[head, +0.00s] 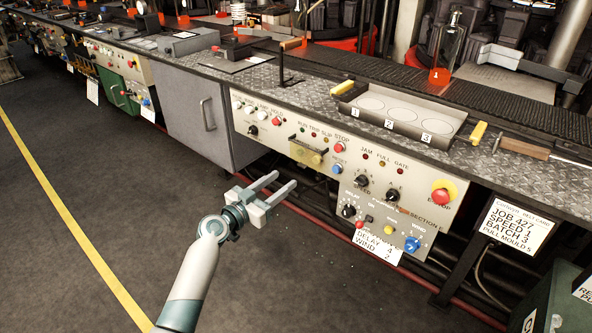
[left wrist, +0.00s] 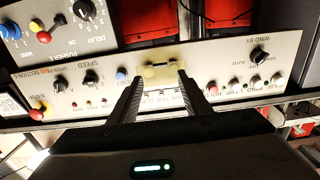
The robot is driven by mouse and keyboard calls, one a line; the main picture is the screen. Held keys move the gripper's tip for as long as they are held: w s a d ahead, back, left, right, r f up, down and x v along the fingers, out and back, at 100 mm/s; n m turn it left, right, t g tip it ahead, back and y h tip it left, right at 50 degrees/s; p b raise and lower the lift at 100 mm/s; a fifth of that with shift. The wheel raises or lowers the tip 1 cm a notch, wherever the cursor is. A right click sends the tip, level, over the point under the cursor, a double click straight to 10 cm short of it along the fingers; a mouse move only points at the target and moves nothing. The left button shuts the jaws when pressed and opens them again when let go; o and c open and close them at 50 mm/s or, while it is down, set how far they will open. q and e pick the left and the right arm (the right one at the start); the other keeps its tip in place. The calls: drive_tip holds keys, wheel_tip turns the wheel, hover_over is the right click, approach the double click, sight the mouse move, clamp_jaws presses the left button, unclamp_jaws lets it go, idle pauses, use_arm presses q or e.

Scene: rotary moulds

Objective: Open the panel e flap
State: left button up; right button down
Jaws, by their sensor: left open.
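Panel E (head: 345,180) is the cream control panel on the front of the bench, marked SECTION E. A small brass-coloured flap (head: 307,152) sits in its upper left part, with a dark bar along its top. In the left wrist view the panel appears upside down, and the flap (left wrist: 161,75) lies between and just beyond my fingertips. My left gripper (head: 285,181) is open and empty, in front of and below the flap, apart from it. It also shows in the left wrist view (left wrist: 160,82). Whether the flap is fully shut is too small to tell. My right gripper is not in view.
A red STOP button (head: 339,147) and a blue RESET button (head: 337,169) sit right of the flap. A red E-STOP (head: 444,191) is farther right. A grey cabinet (head: 205,110) stands left. The floor before the bench is clear.

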sight(303, 157)
use_arm(q)
drive_tip(key=x, duration=0.7)
drive_tip(key=shift+w+d, duration=0.25)
